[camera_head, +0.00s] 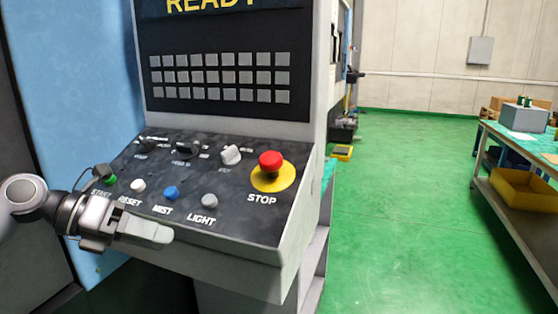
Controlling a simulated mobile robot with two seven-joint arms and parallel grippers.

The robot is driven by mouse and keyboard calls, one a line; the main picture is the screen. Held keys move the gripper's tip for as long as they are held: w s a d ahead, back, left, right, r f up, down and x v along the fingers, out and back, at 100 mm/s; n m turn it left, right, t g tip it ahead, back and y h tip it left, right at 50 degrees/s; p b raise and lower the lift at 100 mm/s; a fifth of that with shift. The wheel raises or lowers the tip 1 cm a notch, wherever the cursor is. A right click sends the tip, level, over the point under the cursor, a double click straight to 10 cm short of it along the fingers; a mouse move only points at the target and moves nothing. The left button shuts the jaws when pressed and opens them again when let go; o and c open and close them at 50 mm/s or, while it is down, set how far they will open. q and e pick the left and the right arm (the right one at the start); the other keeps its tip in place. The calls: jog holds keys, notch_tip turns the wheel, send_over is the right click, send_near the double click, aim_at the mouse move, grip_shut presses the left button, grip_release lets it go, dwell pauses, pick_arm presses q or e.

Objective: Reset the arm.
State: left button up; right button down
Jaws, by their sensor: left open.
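My left gripper (150,232) comes in from the left on my left arm and is open and empty. It is in front of the lower left edge of the machine's control panel (235,222), below the white RESET button (138,185) and the blue MIST button (171,193). I cannot tell whether it touches the panel edge. The green START button (107,176) is partly hidden by a dark part. My right gripper is not in view.
The panel also carries a red STOP button (270,161) on a yellow base, a grey LIGHT button (209,201) and dark and white knobs. Above is a screen (220,10) reading READY. A workbench (520,165) with a yellow bin (525,188) stands right. Green floor (400,220) between is clear.

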pick_arm(q)
jog(key=s+a+f+n+t+y, duration=0.1)
jog(key=s+a+f+n+t, duration=0.15)
jog(key=f+n+t, duration=0.5)
jog(key=s+a+f+n+t, duration=0.1)
jog(key=a+f+n+t, duration=0.15)
jog(key=f+n, duration=0.85)
jog(key=s+a+f+n+g+y, duration=0.4)
jog(key=s+a+f+n+y, duration=0.6)
jog(key=s+f, duration=0.55)
jog(key=s+d+f+n+t+h+p, duration=0.1)
jog(key=s+d+n, duration=0.1)
jog(key=d+n, duration=0.8)
jog(key=d, duration=0.5)
jog(key=shift+s+d+f+p, duration=0.15)
jog(key=shift+d+f+p, duration=0.15)
jog(key=shift+f+p, duration=0.1)
